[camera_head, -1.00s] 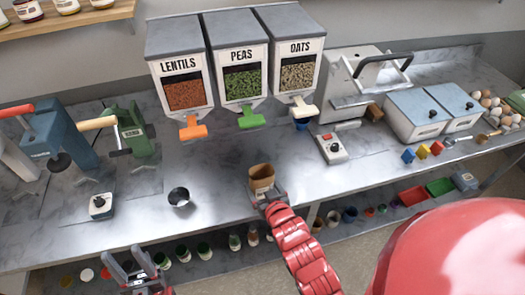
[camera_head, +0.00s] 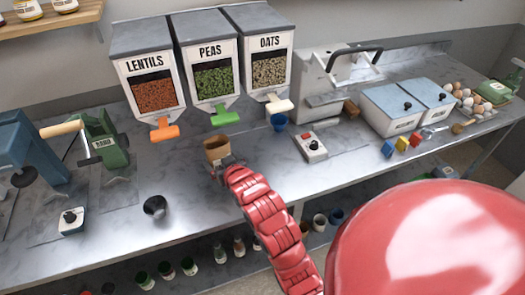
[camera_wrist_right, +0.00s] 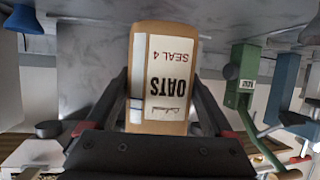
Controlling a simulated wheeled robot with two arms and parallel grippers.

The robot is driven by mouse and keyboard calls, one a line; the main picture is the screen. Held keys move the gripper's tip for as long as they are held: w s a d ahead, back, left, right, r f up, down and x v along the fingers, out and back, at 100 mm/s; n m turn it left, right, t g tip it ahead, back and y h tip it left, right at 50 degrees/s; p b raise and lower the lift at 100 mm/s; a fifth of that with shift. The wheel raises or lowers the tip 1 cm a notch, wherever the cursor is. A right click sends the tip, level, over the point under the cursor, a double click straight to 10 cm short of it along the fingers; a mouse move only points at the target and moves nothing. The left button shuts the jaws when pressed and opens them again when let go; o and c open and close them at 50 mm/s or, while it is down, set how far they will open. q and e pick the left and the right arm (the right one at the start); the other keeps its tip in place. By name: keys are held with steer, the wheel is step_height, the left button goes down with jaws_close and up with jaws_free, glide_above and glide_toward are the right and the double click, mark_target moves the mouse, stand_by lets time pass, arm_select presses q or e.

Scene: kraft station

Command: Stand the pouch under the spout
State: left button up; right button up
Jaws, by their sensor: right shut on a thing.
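The open brown pouch (camera_head: 217,148) stands roughly upright in my right gripper (camera_head: 228,168), in front of and below the green peas spout (camera_head: 227,117). In the right wrist view the pouch (camera_wrist_right: 178,50) has a white label reading OATS, SEAL 4, upside down in the picture, and the right gripper's fingers (camera_wrist_right: 163,105) close on its two sides. I cannot tell whether its base touches the counter. The orange lentils spout (camera_head: 165,130) is to the left. My left gripper is out of view.
A dark cup (camera_head: 155,207) and a small white device (camera_head: 71,220) are on the counter (camera_head: 190,190) at front left. A switch box (camera_head: 311,147) stands right of the pouch. The green press (camera_head: 100,143) is at left. The counter between pouch and switch box is clear.

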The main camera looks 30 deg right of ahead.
steer(key=s+d+f+m+h, duration=0.2)
steer(key=s+d, duration=0.5)
steer(key=d, duration=0.3)
steer(key=w+d+p, duration=0.1)
steer(key=w+d, duration=0.2)
steer(key=w, duration=0.1)
steer(key=w+d+p, duration=0.2)
steer(key=w+d, duration=0.1)
steer(key=w, duration=0.1)
steer(key=w+d+f+p, duration=0.1)
steer(key=w+d, duration=0.2)
steer(key=w, duration=0.1)
steer(key=shift+w+d+f, duration=0.1)
steer(key=shift+w+d, duration=0.05)
steer(key=shift+d, duration=0.15)
steer(key=shift+w+d+p, duration=0.1)
steer(key=shift+w+p, duration=0.05)
steer(key=shift+p, duration=0.35)
step_height(320, 180, down, 3)
steer(key=shift+f+p, duration=0.1)
steer(key=shift+p, duration=0.7)
steer(key=shift+f, duration=0.15)
